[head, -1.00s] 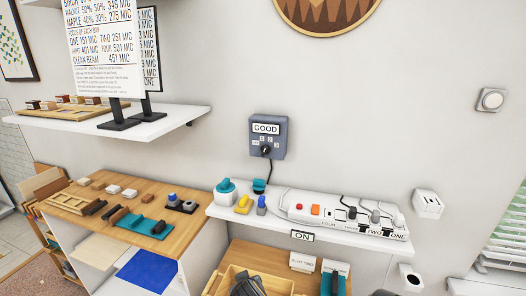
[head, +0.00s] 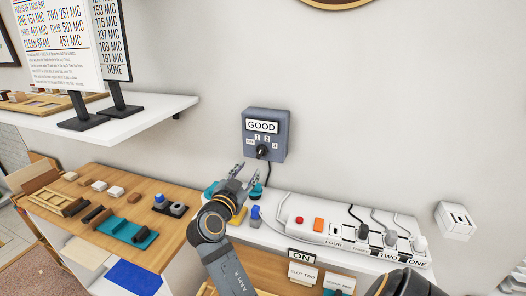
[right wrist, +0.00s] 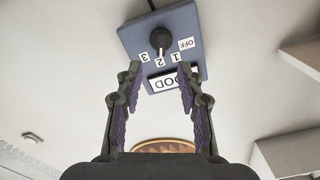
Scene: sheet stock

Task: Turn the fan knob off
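The fan control is a blue-grey box (head: 280,122) on the wall with a GOOD label and a black knob (head: 262,151). Labels OFF, 1, 2 and 3 sit around the knob. In the right wrist view the box appears upside down, and the knob (right wrist: 160,40) lies just beyond the fingertips. My right gripper (head: 247,173) is below and slightly left of the knob in the head view. In the right wrist view its fingers (right wrist: 159,70) are spread and empty, apart from the knob. My left gripper is not in view.
A white shelf (head: 285,233) below the box holds a white power strip (head: 325,232) with plugs and cables. A wooden bench (head: 90,217) is at left, with a white wall shelf (head: 150,120) above it. The wall around the control is bare.

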